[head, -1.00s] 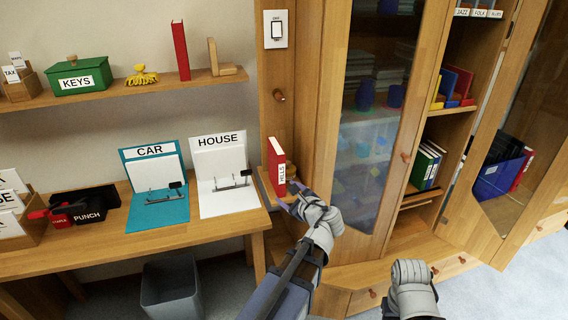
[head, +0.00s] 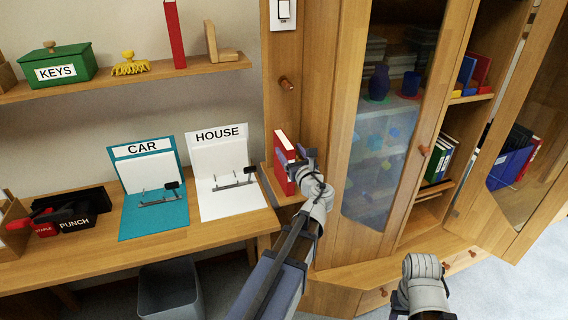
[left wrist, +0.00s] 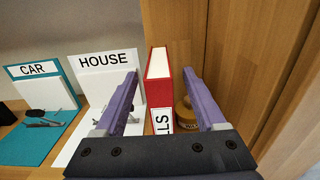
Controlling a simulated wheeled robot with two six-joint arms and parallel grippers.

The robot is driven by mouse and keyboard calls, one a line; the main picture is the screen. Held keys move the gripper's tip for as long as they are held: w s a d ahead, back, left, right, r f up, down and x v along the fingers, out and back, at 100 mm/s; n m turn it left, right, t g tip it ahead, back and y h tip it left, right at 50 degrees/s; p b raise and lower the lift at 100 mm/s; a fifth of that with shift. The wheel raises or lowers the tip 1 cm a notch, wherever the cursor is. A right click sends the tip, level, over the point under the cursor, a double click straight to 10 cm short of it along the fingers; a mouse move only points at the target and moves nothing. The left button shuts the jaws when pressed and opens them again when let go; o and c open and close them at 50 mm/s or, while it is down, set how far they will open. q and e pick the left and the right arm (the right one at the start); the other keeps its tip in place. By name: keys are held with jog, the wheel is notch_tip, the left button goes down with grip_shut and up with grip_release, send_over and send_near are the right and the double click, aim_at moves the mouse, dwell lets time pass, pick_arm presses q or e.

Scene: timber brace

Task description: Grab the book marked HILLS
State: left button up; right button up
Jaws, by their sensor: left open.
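The red book marked HILLS (head: 284,163) stands upright on a small wooden ledge just right of the desk. In the left wrist view the book (left wrist: 159,85) shows its white page edge on top and part of its label, with the letters "LLS" visible. My left gripper (head: 300,160) is open at the book. In the left wrist view its two purple fingers (left wrist: 160,78) appear on either side of the book, with gaps to both sides. Whether either finger touches it cannot be told. My right arm's grey end (head: 424,285) is low in the head view; its fingers are hidden.
The HOUSE folder (head: 220,175) and CAR folder (head: 150,190) stand on the desk to the left. A round brown object (left wrist: 188,120) sits close right of the book. The wooden cabinet (head: 322,110) rises close on the right. Another red book (head: 175,35) stands on the upper shelf.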

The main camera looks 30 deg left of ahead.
pick_arm(q)
jog(key=shift+f+b+x, duration=0.25)
jog(key=shift+x, duration=1.25)
jog(key=shift+f+b+x, duration=0.2)
jog(key=shift+x, duration=1.3)
jog(key=shift+c, duration=0.4)
grip_shut()
